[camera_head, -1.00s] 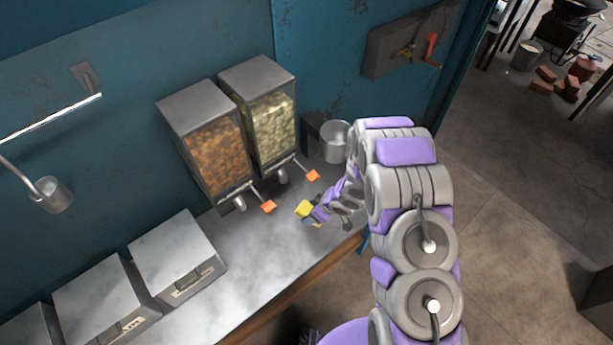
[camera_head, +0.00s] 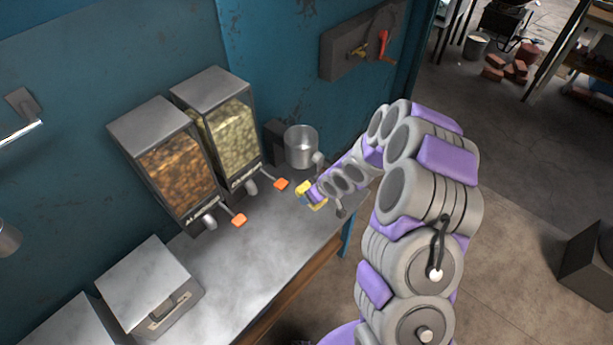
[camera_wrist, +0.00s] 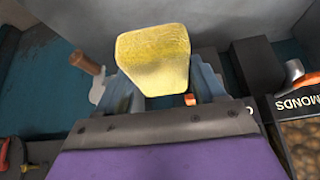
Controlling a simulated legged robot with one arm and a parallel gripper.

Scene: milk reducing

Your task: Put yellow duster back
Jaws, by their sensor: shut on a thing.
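The yellow duster (camera_wrist: 153,60) is a small yellow block between the fingers of my gripper (camera_wrist: 165,85) in the wrist view. In the head view the yellow duster (camera_head: 306,193) shows at the tip of my gripper (camera_head: 312,196), above the metal counter (camera_head: 255,255) near its right end. My gripper is shut on it.
Two food dispensers (camera_head: 170,172) (camera_head: 228,138) with orange handles stand at the wall, left of my gripper. A metal cup (camera_head: 301,145) is just behind it. A lidded metal box (camera_head: 150,284) stands on the counter's left. The counter's middle is clear.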

